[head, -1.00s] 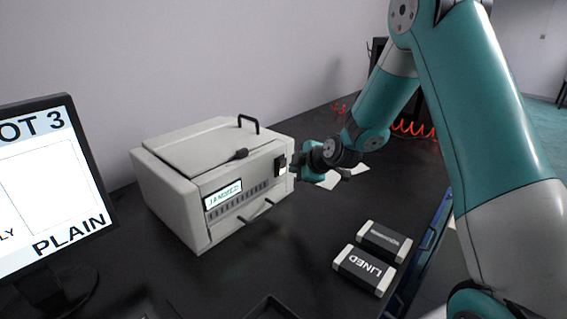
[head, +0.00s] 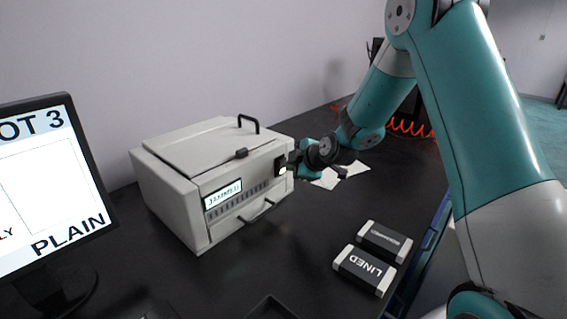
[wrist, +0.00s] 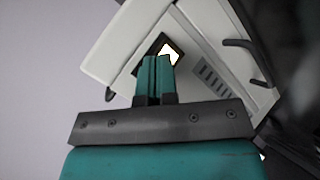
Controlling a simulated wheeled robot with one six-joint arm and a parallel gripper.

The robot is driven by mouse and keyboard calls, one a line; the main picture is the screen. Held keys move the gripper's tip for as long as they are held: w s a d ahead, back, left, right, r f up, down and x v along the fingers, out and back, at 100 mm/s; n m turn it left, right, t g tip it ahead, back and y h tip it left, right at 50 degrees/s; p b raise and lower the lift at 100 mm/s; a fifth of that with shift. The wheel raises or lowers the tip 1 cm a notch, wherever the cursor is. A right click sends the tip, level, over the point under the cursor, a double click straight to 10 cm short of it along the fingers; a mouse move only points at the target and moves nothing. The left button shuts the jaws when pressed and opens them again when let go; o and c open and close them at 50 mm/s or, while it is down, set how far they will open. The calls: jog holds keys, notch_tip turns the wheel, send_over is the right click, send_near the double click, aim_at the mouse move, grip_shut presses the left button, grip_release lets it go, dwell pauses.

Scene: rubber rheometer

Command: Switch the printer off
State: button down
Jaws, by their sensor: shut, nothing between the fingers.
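The printer (head: 165,197) is a pale grey box on the black table, with a lit display (head: 223,193) on its front. A black-framed switch with a bright white part (head: 281,168) sits at the right end of the front. My gripper (head: 290,163) is at that switch, its fingers pointing at it; contact cannot be told. In the wrist view the shut, empty teal fingers (wrist: 154,62) overlap the lower left of the switch (wrist: 170,53), partly hiding it. The printer body (wrist: 120,40) fills the space behind.
A monitor (head: 40,190) stands at the left. Two dark cartridges, one marked LINED (head: 364,270), lie at the front right. A black tray (head: 271,308) is at the front edge. The table before the printer is mostly clear.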

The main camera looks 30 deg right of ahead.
jog(key=shift+w+a, duration=0.1)
jog(key=shift+w, duration=0.15)
jog(key=shift+s, duration=0.1)
dwell(0.4)
jog(key=shift+s+d+f+b, duration=0.1)
jog(key=shift+s+d+b, duration=0.2)
jog(key=shift+s+b, duration=0.3)
jog(key=shift+s, duration=0.1)
jog(key=s+b, duration=0.1)
jog(key=s+d+b, duration=0.1)
jog(key=s, duration=0.1)
jog(key=s+d, duration=0.1)
jog(key=shift+s+f+b, duration=0.2)
jog(key=shift+f+b, duration=0.1)
jog(key=shift+b, duration=0.1)
jog(key=shift+a, duration=0.15)
